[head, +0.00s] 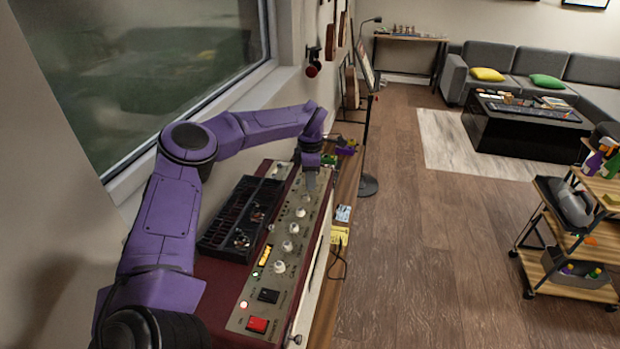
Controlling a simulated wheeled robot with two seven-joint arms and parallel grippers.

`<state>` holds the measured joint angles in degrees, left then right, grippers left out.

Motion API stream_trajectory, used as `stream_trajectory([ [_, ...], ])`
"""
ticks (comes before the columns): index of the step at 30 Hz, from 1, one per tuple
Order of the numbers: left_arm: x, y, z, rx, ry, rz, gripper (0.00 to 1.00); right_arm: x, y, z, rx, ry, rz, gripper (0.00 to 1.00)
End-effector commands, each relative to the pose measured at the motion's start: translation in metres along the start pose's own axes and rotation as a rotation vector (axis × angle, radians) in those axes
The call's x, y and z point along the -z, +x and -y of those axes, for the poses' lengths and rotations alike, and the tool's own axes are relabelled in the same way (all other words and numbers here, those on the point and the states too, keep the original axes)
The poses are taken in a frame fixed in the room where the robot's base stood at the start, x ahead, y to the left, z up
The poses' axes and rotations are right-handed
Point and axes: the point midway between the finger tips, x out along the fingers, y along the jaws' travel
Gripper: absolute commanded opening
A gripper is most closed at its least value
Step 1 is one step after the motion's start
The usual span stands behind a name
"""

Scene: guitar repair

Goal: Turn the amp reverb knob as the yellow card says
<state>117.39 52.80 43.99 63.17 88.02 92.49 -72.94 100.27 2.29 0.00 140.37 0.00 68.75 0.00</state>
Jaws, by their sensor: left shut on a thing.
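The amp (262,167) is a dark red box along the window wall with a beige control panel (291,262) on top. A row of pale knobs (287,246) runs along the panel; their labels are too small to read. My left gripper (310,184) points down at the far part of the panel, shut on a knob there that its fingers mostly hide. I cannot tell which way that knob points. The yellow card (339,237) lies beside the amp on its right; its writing is not readable. My right gripper is not in view.
A red switch (257,325) sits at the panel's near end. A shelf cart (570,235) stands right; floor between is clear.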

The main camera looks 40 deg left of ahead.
Motion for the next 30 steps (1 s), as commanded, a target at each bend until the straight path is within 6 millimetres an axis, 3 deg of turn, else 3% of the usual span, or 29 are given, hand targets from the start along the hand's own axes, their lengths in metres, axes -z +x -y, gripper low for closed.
stream_trajectory([
  [4, 0.002, 0.004, 0.002, 0.009, -0.002, -0.006, 0.00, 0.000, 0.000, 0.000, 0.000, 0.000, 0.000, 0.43],
  [5, 0.002, 0.004, 0.002, 0.009, -0.003, -0.006, 0.28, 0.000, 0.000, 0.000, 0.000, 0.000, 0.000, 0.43],
  [6, 0.001, 0.003, 0.002, 0.008, -0.002, -0.005, 0.41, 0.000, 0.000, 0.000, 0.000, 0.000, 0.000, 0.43],
  [7, 0.001, 0.003, 0.002, 0.008, -0.002, -0.005, 0.47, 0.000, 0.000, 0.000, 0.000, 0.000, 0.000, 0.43],
  [17, -0.001, -0.003, 0.000, 0.001, -0.001, 0.000, 0.47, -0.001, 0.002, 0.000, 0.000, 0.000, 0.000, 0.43],
  [30, 0.001, -0.092, 0.001, 0.001, -0.002, -0.001, 0.47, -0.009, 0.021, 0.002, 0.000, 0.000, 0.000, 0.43],
])
